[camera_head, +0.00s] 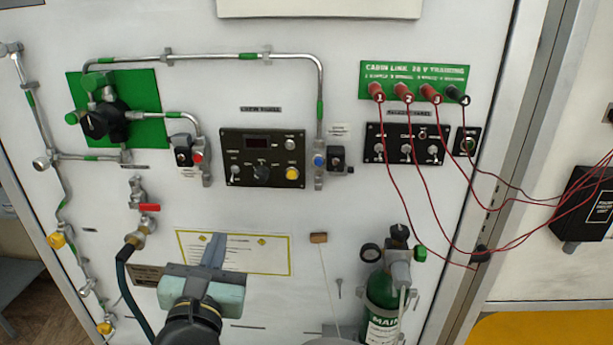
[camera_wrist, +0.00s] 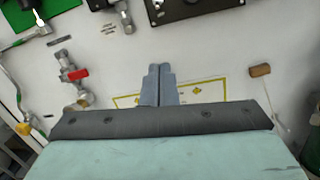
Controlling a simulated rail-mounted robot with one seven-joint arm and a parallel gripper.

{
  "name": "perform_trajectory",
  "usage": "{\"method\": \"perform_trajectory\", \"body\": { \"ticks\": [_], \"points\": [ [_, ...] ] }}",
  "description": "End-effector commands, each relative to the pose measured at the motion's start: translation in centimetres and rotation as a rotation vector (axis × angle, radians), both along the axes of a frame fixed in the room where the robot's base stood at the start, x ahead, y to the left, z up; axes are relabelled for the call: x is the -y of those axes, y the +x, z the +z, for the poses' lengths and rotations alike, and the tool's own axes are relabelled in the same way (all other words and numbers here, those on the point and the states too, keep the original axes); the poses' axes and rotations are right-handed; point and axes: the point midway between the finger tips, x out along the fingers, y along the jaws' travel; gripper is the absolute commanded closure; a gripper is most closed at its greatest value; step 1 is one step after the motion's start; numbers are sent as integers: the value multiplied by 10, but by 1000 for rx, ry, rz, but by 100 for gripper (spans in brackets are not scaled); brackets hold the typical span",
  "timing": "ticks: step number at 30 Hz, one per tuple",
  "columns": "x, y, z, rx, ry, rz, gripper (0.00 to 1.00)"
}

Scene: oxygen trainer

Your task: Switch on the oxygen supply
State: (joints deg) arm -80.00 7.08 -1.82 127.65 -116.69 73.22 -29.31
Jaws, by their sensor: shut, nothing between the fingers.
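A green oxygen cylinder (camera_head: 383,290) marked MAIN stands upright at the lower right of the panel. It has a valve head with a black knob (camera_head: 398,232), a gauge (camera_head: 370,252) and a green fitting (camera_head: 420,252). A black regulator knob (camera_head: 97,122) sits on the green plate (camera_head: 150,90) at upper left. A red-handled valve (camera_head: 149,207) is on the pipe below; it also shows in the wrist view (camera_wrist: 77,73). My gripper (camera_head: 216,240) is shut and empty, in front of the yellow-bordered placard (camera_head: 265,250), apart from the cylinder. Its closed fingers show in the wrist view (camera_wrist: 159,72).
A dark control panel (camera_head: 262,158) with switches sits mid-panel. A switch panel (camera_head: 405,145) is at the right, below a green strip (camera_head: 412,75) with red leads (camera_head: 440,200) hanging across the right side.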

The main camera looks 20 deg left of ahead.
Motion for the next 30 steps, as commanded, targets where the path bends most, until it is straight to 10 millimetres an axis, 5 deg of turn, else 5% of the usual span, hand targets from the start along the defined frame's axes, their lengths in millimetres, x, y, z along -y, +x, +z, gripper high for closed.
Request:
{"method": "perform_trajectory", "body": {
  "ticks": [10, 23, 30],
  "points": [
    [-3, 15, 3, 0, 1, -6, 100],
    [-31, 98, 13, 0, -1, -7, 100],
    [-21, 83, 42, 0, 1, -2, 100]
  ]
}}
